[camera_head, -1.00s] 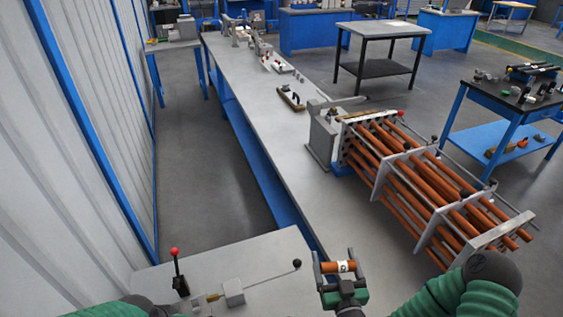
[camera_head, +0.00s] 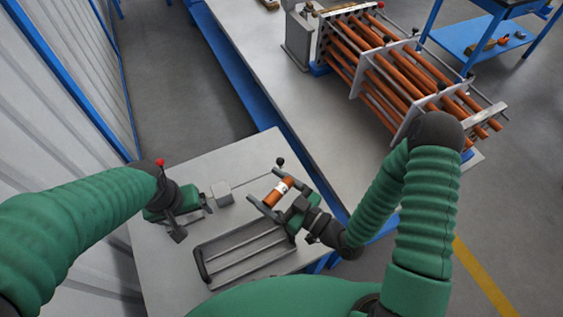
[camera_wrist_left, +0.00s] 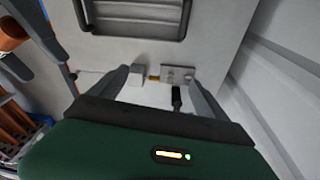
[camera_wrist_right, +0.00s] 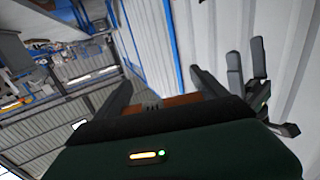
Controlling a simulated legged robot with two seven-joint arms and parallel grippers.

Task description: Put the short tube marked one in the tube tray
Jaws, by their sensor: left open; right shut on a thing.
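The short tube (camera_head: 271,197) is copper with a white label; its mark is too small to read. My right gripper (camera_head: 267,187) is shut on it and holds it across the fingers, above the table, beyond the tray's right part. The tube shows as a brown strip in the right wrist view (camera_wrist_right: 180,100), partly hidden by the gripper. The tube tray (camera_head: 203,262) is a dark frame with long bars, lying on the grey table; no tube shows in it. It also shows in the left wrist view (camera_wrist_left: 180,30).
A grey block (camera_head: 222,193) and a red-knobbed lever (camera_head: 160,162) stand on the small table (camera_head: 165,270) behind the tray. A black-knobbed rod (camera_head: 280,161) is near the tube. The large tube bundle (camera_head: 400,80) lies on the long bench (camera_head: 310,120) at upper right.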

